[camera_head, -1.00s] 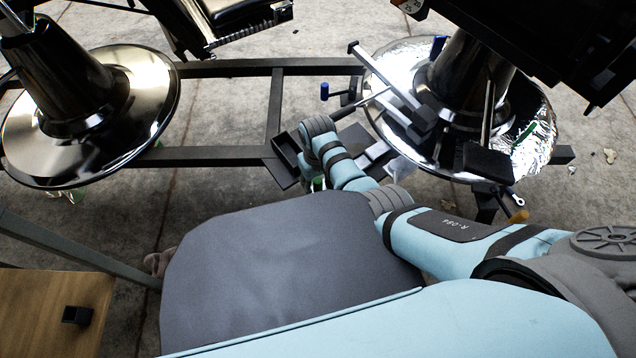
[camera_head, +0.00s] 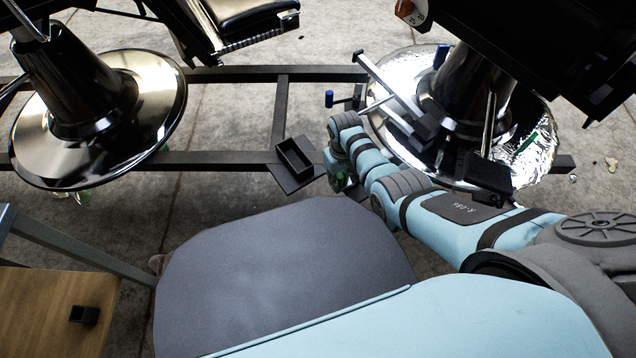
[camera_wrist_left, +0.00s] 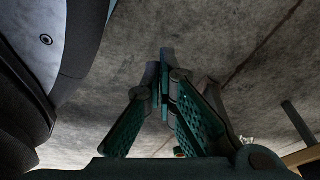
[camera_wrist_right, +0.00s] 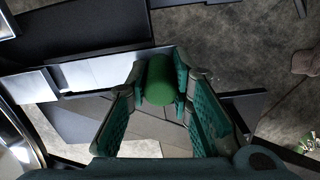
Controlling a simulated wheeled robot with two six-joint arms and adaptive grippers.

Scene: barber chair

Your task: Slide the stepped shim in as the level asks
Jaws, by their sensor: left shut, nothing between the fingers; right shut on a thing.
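My right gripper (camera_wrist_right: 160,85) is shut on a green rounded piece in the right wrist view (camera_wrist_right: 160,78). In the head view my right gripper (camera_head: 340,174) points down between the dark tray and the right chair's chrome base, mostly hidden by my arm. Pale flat plates (camera_wrist_right: 102,71) lie beyond the fingers in the right wrist view; I cannot tell whether they are the stepped shim. A small green piece (camera_head: 526,142) shows on the right chrome base; I cannot tell if it is the level. My left gripper (camera_wrist_left: 167,85) is shut and empty above bare floor.
A dark frame rail (camera_head: 210,161) runs between the two chair bases. A black open tray (camera_head: 294,157) sits at it. The right chrome base (camera_head: 545,150) has bars across it. The left chrome base (camera_head: 30,150) is clear of my arms. A wooden top (camera_head: 60,300) stands lower left.

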